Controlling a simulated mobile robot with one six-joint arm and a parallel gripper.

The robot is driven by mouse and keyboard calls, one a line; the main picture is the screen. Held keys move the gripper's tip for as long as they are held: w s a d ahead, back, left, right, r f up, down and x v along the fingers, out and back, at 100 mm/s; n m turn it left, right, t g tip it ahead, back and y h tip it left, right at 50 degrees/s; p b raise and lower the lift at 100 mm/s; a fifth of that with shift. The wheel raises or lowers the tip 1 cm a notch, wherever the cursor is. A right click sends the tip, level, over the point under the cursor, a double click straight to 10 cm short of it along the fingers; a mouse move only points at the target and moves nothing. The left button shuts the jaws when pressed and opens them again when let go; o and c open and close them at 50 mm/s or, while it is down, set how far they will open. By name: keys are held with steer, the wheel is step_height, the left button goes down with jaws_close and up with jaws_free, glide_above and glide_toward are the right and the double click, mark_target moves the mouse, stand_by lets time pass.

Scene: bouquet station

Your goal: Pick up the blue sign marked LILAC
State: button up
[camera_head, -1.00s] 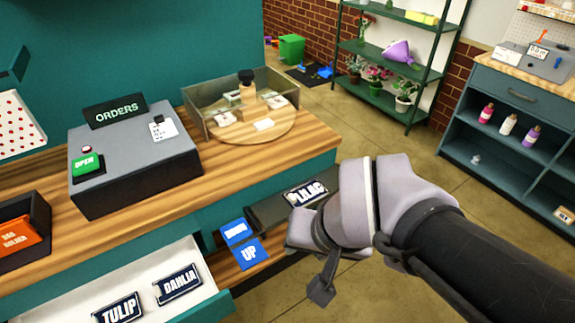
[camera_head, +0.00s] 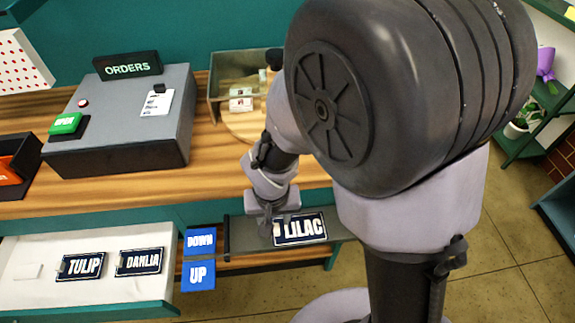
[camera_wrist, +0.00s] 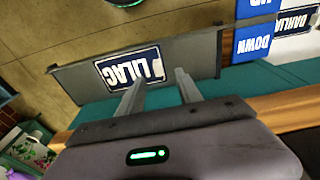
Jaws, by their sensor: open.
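The dark blue LILAC sign (camera_head: 300,228) with white letters lies on a narrow grey shelf (camera_head: 244,237) below the counter. It also shows in the wrist view (camera_wrist: 118,68), upside down on the grey shelf (camera_wrist: 205,55). My gripper (camera_head: 268,230) is at the left end of the sign in the head view. In the wrist view my gripper (camera_wrist: 158,80) is open. Its two fingers are apart, pointing toward the sign's edge, with one finger overlapping the sign in the picture. Whether they touch it cannot be told. Nothing is held.
Left of the shelf are blue DOWN (camera_head: 199,241) and UP (camera_head: 198,275) panels. An open white drawer (camera_head: 35,252) holds the TULIP (camera_head: 80,266) and DAHLIA (camera_head: 139,262) signs. The orders machine (camera_head: 130,115) stands on the wooden counter (camera_head: 215,180) above.

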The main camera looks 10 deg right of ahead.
mark_target(276, 228)
steer(key=f+b, duration=0.1)
steer(key=f, duration=0.1)
steer(key=w+f+b, duration=0.1)
steer(key=f, duration=0.2)
steer(key=f+b, duration=0.1)
steer(key=f, duration=0.1)
steer(key=shift+w+d+f, duration=0.25)
steer(key=shift+d+f, duration=0.05)
steer(key=shift+f, duration=0.05)
steer(key=shift+r, duration=0.2)
jaws_close()
